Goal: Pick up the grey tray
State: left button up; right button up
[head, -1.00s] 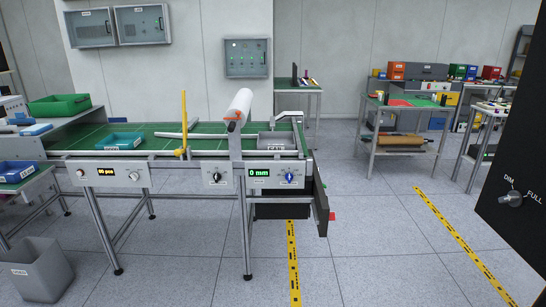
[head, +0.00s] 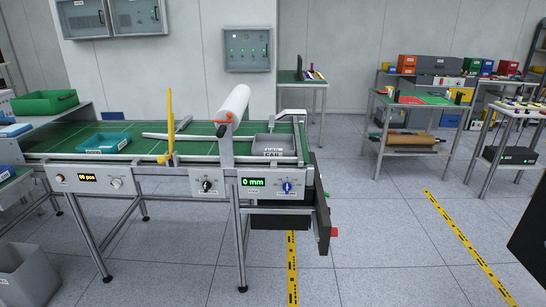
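A grey tray (head: 274,153) with a white label on its front sits on the right end of the green-topped conveyor table (head: 210,148). Neither of my grippers shows in the head view.
A teal tray (head: 103,143) lies on the conveyor's left part, with a yellow upright arm (head: 170,120) between. A grey bin (head: 25,273) stands on the floor at lower left. Open floor lies right of the conveyor, with yellow tape lines (head: 465,242). Workbenches stand at the back right.

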aim_at(264, 144)
jog(key=i+l+z, duration=0.25)
jog(key=i, duration=0.3)
jog(key=i+z, duration=0.25)
jog(key=i, duration=0.3)
